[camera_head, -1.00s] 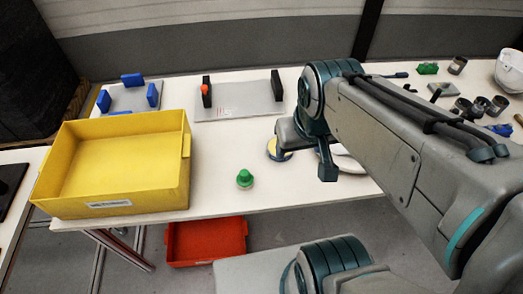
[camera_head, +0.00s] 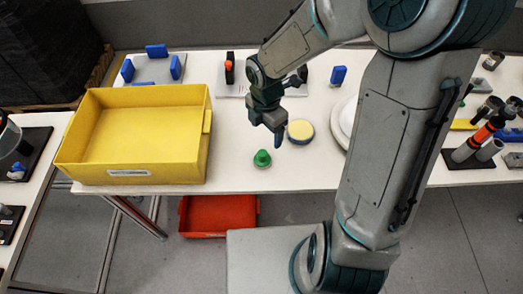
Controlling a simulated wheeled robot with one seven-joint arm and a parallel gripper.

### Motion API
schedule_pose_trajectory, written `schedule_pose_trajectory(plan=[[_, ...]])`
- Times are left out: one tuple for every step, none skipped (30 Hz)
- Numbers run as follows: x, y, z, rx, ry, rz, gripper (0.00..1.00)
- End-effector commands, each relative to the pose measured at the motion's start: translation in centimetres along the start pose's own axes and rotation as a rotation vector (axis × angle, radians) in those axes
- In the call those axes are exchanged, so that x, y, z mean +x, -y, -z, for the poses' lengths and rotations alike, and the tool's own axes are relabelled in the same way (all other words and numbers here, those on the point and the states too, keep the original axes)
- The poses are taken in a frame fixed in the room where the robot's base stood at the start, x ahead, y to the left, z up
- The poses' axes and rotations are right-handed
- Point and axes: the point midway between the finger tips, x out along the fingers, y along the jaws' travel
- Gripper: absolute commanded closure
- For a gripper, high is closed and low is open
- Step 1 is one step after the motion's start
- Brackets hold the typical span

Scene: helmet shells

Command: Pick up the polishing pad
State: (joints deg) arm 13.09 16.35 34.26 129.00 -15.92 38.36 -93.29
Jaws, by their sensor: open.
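The polishing pad (camera_head: 300,130) appears to be the round, pale yellow disc with a dark blue underside, lying flat on the white table. Its top is nearly all in view. My gripper (camera_head: 267,127) is open and empty, pointing down just left of the pad. It appears to be above the table, apart from the pad; its exact height is hard to judge. A green knob-shaped piece (camera_head: 262,158) with a pale base stands on the table just below the gripper in the picture, near the front edge.
A large empty yellow bin (camera_head: 135,135) stands on the white table (camera_head: 232,170) at left. A white rounded object (camera_head: 346,118) lies right of the pad, partly behind my arm. A plate with blue blocks (camera_head: 153,68) is behind the bin. A red bin (camera_head: 215,214) sits below the table.

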Motion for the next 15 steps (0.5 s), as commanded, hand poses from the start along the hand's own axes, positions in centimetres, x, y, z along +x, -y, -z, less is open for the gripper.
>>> schedule_pose_trajectory(plan=[[0.3,-0.2,0.2,-0.030,-0.008,0.000,0.22],[0.6,-0.3,0.2,-0.042,-0.011,-0.001,0.22],[1.0,-0.4,0.3,-0.053,-0.014,-0.001,0.22],[1.4,-0.4,0.4,-0.058,-0.015,0.000,0.22],[1.9,-0.4,0.4,-0.061,-0.015,0.001,0.22],[2.6,-0.4,0.5,-0.064,-0.016,0.001,0.22],[3.3,-0.4,0.5,-0.063,-0.017,0.002,0.22],[3.9,-0.4,0.5,-0.063,-0.016,0.002,0.22],[4.8,-0.4,0.6,-0.063,-0.016,0.002,0.22],[5.4,-0.4,0.5,-0.062,-0.015,0.002,0.22],[6.0,-0.4,0.5,-0.062,-0.015,0.001,0.22],[6.7,-0.4,0.6,-0.062,-0.016,0.002,0.22],[7.2,-0.4,0.6,-0.061,-0.014,0.001,0.22],[7.6,-0.4,0.6,-0.061,-0.015,0.001,0.22],[8.1,-0.4,0.6,-0.060,-0.014,0.001,0.22]])
